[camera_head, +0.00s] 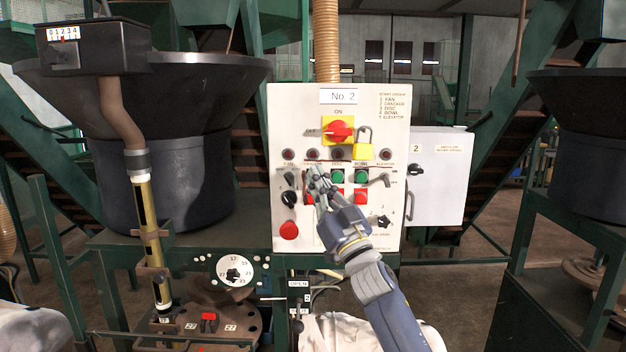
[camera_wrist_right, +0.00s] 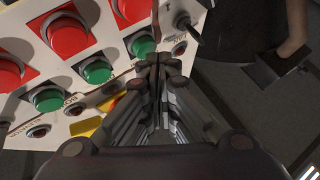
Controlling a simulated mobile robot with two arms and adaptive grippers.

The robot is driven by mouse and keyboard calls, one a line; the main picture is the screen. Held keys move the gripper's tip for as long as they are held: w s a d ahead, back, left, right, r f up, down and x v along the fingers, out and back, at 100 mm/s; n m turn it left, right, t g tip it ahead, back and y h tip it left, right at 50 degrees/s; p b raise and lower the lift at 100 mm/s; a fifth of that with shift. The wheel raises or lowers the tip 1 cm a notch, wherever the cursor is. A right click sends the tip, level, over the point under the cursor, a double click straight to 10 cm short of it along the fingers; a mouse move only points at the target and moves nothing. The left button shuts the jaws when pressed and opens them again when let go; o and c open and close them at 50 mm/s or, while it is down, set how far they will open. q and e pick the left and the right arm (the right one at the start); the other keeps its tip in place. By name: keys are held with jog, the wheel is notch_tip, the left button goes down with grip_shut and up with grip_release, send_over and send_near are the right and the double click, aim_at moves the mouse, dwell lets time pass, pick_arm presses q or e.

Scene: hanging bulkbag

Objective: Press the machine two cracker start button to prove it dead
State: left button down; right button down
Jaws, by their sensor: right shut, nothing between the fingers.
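The white No. 2 control panel (camera_head: 285,120) faces me, with a row of lamps labelled FAN, CRACKER, DISC, BOWL and ELEVATOR. My right gripper (camera_head: 317,176) is shut and empty at the cracker column, covering its start button in the head view. In the right wrist view the green cracker start button (camera_wrist_right: 142,43) shows just left of my right fingertips (camera_wrist_right: 158,66). I cannot tell whether they touch the panel. The green disc button (camera_head: 337,177) and green bowl button (camera_head: 361,177) stand to the right. My left gripper is out of view.
A red rotary switch (camera_head: 339,131) on a yellow plate sits above, with a yellow padlock (camera_head: 364,152) beside it. Black fan knob (camera_head: 289,198) and red button (camera_head: 289,230) are at left. A grey box (camera_head: 440,190) adjoins right; a dark hopper (camera_head: 190,150) stands left.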

jog(key=shift+w, duration=0.4)
dwell(0.3)
jog(key=shift+s, duration=0.1)
jog(key=shift+s+p, duration=0.4)
jog(key=shift+s, duration=0.35)
jog(key=s+p, duration=0.3)
jog(key=s, duration=0.2)
jog(key=shift+f, duration=0.1)
dwell(0.7)
